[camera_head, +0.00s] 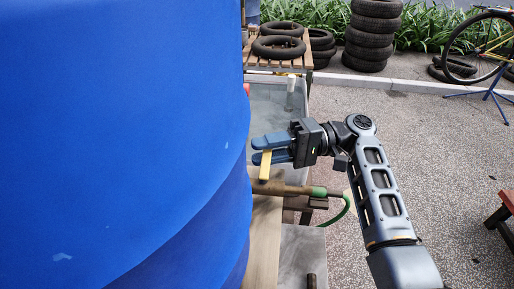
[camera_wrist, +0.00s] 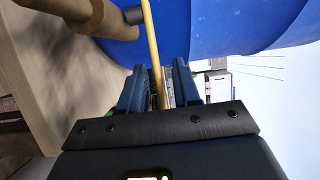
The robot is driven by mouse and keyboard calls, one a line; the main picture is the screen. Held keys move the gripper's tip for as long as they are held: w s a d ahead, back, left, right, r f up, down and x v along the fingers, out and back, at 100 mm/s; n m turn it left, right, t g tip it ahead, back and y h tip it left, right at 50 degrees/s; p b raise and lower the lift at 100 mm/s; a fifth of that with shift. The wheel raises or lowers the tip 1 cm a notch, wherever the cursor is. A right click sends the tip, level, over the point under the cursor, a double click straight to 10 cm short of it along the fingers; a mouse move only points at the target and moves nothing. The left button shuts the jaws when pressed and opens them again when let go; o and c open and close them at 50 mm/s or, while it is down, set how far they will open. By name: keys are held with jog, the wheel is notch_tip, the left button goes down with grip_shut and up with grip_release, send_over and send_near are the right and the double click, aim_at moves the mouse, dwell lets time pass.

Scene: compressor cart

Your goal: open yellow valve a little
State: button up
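The yellow valve handle (camera_head: 265,167) is a thin bar above a brown pipe (camera_head: 290,189), close to the blue tank. My gripper (camera_head: 257,150) has its two blue fingers apart and pointing left at the handle. In the wrist view the yellow handle (camera_wrist: 152,40) runs between the blue fingers of my gripper (camera_wrist: 160,68), with a visible gap on both sides. The handle appears untouched by either finger. The handle's pivot on the pipe is only partly visible.
A large blue tank (camera_head: 120,140) fills the left side, right beside my fingers. A green hose (camera_head: 347,203) leaves the pipe's right end. A wooden rack (camera_head: 280,58) with tires stands behind. Paved ground (camera_head: 430,150) to the right is mostly open.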

jog(key=shift+x, duration=0.8)
jog(key=shift+c, duration=0.4)
grip_shut()
dwell(0.5)
